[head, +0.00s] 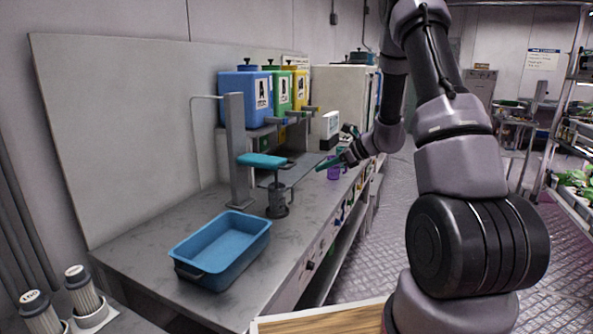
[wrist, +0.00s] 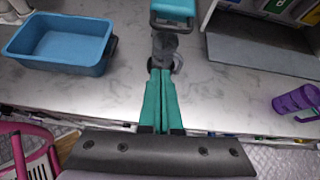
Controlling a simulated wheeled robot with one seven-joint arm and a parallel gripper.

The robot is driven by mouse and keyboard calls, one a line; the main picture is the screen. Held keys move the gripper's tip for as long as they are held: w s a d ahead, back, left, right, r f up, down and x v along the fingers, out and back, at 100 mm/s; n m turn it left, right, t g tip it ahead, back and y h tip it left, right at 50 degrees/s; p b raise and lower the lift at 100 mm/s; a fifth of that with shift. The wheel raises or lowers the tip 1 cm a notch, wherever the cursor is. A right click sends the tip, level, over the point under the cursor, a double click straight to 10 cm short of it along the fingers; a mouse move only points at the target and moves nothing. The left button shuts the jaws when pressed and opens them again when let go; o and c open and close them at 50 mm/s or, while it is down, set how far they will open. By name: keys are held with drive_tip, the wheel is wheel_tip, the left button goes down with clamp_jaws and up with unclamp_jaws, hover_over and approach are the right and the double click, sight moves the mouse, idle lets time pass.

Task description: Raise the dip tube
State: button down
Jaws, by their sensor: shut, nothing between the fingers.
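A grey upright stand (head: 236,150) on the bench carries a teal arm piece (head: 262,160). A dark tube (head: 279,182) hangs below it into a grey jug (head: 278,208); I take this to be the dip tube. In the wrist view the teal piece (wrist: 173,10) is at the top, with the grey jug (wrist: 178,64) below, partly hidden by my fingers. My gripper (head: 322,166) has green fingers that are together and empty, pointing toward the stand from its right. In the wrist view my gripper (wrist: 161,70) appears in line with the jug; contact cannot be told.
A blue tub (head: 222,247) stands on the bench front, left of the jug. A purple cup (head: 334,172) is near my gripper; it also shows in the wrist view (wrist: 297,99). Blue, green and yellow dispensers (head: 244,97) stand behind. Bare bench lies around the jug.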

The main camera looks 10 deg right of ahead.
drive_tip(key=shift+w+d+f+m, duration=0.25)
drive_tip(key=shift+w+f+m, duration=0.2)
drive_tip(key=shift+f, duration=0.3)
drive_tip(key=w+a+f, duration=0.1)
drive_tip(key=w+a, duration=0.4)
drive_tip(key=a, duration=0.2)
drive_tip(key=shift+w+a+f, duration=0.15)
drive_tip(key=shift+w+a, duration=0.1)
drive_tip(key=shift+a, duration=0.05)
